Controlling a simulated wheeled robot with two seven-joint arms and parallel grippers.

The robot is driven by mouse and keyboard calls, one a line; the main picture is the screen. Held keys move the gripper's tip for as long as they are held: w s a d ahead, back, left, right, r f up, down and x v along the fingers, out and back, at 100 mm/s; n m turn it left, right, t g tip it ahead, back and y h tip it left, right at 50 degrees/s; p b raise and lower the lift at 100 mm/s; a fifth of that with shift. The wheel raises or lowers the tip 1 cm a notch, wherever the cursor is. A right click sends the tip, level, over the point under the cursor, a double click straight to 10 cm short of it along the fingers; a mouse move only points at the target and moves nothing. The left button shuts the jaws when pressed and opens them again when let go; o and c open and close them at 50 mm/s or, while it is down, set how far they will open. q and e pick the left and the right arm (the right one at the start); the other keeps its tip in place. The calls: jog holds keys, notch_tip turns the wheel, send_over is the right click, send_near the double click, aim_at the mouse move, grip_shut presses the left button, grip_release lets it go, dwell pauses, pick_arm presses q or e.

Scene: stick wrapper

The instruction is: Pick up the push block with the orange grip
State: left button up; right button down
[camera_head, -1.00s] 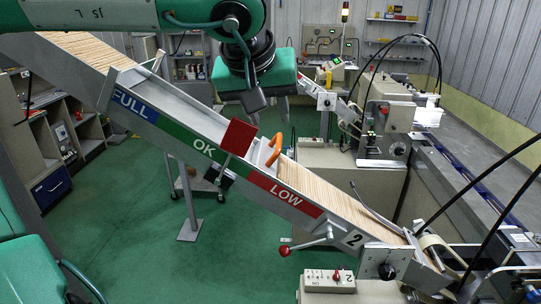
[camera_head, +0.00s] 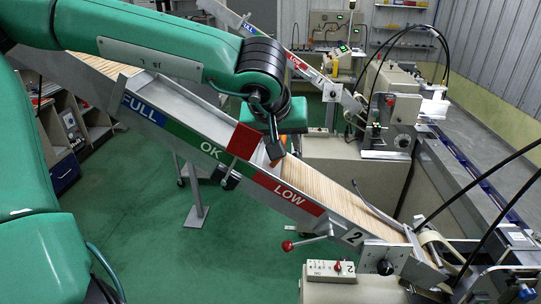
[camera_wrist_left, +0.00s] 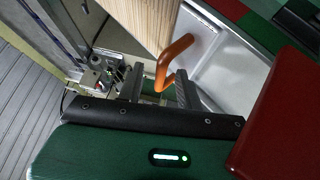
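The push block (camera_wrist_left: 205,62) is a grey metal plate with an orange grip (camera_wrist_left: 171,58), shown in the left wrist view. In the head view the block (camera_head: 262,156) sits in the sloping stick chute, beside a red plate, and my gripper hides most of its grip. My left gripper (camera_head: 275,155) is low over the block. In the left wrist view its two dark fingers (camera_wrist_left: 160,88) are apart, and the lower end of the orange grip shows between or just beyond them. I cannot tell whether they touch it. My right gripper is not in view.
The chute (camera_head: 180,118) is marked FULL, OK and LOW and carries wooden sticks (camera_head: 325,190). The red plate (camera_head: 243,141) stands on its near side, close to the gripper. A lever with a red knob (camera_head: 287,245) and a switch box (camera_head: 331,270) are lower down.

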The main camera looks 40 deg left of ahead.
pick_arm(q)
grip_shut()
dwell(1.4)
